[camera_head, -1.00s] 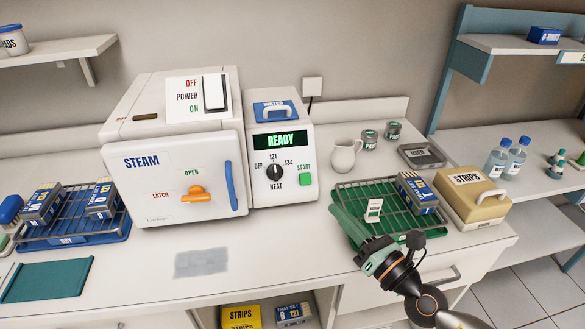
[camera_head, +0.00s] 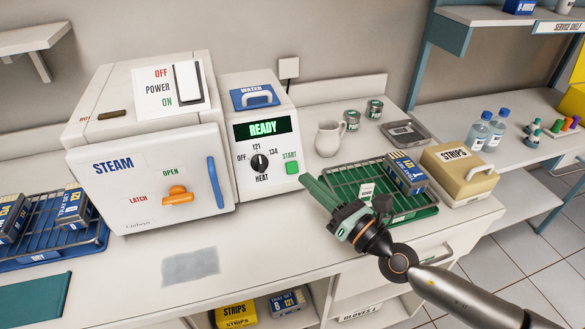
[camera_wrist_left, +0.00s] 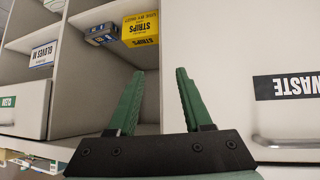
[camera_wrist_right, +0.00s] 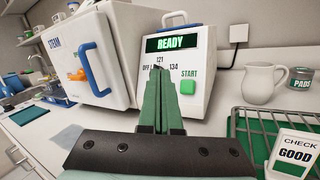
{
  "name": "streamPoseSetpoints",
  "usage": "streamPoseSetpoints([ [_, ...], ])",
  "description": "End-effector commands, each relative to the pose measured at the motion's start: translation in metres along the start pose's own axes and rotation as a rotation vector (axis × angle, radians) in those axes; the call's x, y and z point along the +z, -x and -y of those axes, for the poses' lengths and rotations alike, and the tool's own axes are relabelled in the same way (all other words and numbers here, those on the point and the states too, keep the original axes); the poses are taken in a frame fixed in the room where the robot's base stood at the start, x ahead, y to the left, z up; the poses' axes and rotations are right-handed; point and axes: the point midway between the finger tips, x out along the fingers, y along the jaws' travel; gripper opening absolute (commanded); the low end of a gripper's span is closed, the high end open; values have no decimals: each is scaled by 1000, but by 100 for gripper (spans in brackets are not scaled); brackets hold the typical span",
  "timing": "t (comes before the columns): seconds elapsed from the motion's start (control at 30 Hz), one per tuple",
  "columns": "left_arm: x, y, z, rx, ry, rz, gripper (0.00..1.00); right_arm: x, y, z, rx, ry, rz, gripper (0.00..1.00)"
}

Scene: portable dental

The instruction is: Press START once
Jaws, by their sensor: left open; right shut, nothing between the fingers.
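The green START button (camera_head: 292,168) is on the front of the white steam unit's control panel (camera_head: 262,156), below the word START. The display reads READY and the dial sits below it. The button also shows in the right wrist view (camera_wrist_right: 187,87), just right of the fingertips. My right gripper (camera_head: 306,179) is shut and empty, its green fingers pointing at the panel from the lower right, seemingly short of the button. My left gripper (camera_wrist_left: 155,72) is open and empty in the left wrist view, facing shelves under the counter; it is out of the head view.
A green rack (camera_head: 400,212) with a CHECK GOOD card lies under and beside my right gripper. A white jug (camera_head: 328,139) stands behind it. The blue door handle (camera_head: 215,182) juts out left of the panel. The counter front is mostly clear.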

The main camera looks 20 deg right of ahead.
Motion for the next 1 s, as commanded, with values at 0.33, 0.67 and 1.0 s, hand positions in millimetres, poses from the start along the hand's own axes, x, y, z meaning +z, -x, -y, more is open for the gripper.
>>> streamPoseSetpoints([
  [0.33, 23, -21, 2, 0, 0, 1, 50, -28, -33, 25, 0, 2, 2, 0],
  [0.67, 38, -34, 3, 0, -1, 1, 50, -41, -54, 40, 0, 0, 2, 0],
  [1.0, 38, -35, 3, 0, -1, 1, 50, -41, -57, 41, 0, 0, 0, 0],
])
